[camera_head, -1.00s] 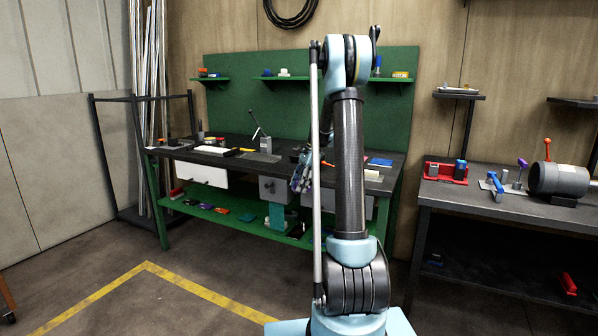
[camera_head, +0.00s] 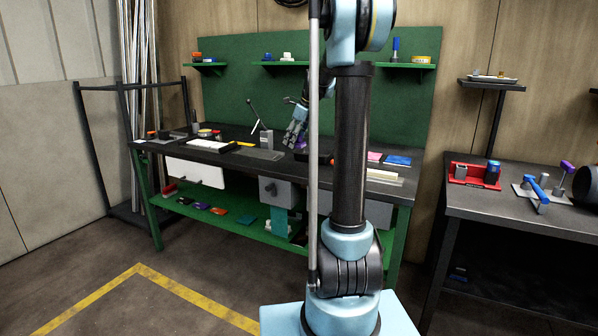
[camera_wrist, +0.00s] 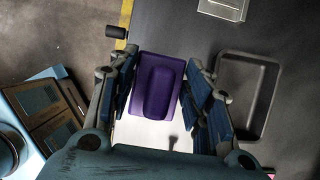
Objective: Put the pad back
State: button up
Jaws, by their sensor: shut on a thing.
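The purple pad (camera_wrist: 157,86), a block with a raised middle, sits between the two fingers of my gripper (camera_wrist: 158,92) in the wrist view. The fingers are shut on its sides. In the head view my gripper (camera_head: 297,137) is over the workbench (camera_head: 213,157), left of my arm column. The pad shows there only as a small purple patch (camera_head: 301,145) under the fingers. In the wrist view a grey rimmed tray (camera_wrist: 279,97) lies to the right of the gripper, apart from the pad.
A blue flat item (camera_head: 398,160) and a pink one (camera_head: 375,157) lie on the bench's right part. The green lower shelf (camera_head: 265,235) holds several coloured items. A second bench (camera_head: 470,202) with a red holder (camera_head: 472,180) stands at right. My arm hides part of the workbench.

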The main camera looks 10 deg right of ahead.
jog(key=shift+w+d, duration=0.1)
jog(key=shift+d, duration=0.55)
jog(key=shift+d+f, duration=0.1)
jog(key=shift+f, duration=0.1)
send_near(295, 169)
jog(key=shift+x, duration=2.65)
jog(key=shift+s+f, duration=0.25)
jog(key=shift+f, duration=0.3)
jog(key=o, duration=1.3)
jog(key=shift+f, duration=0.1)
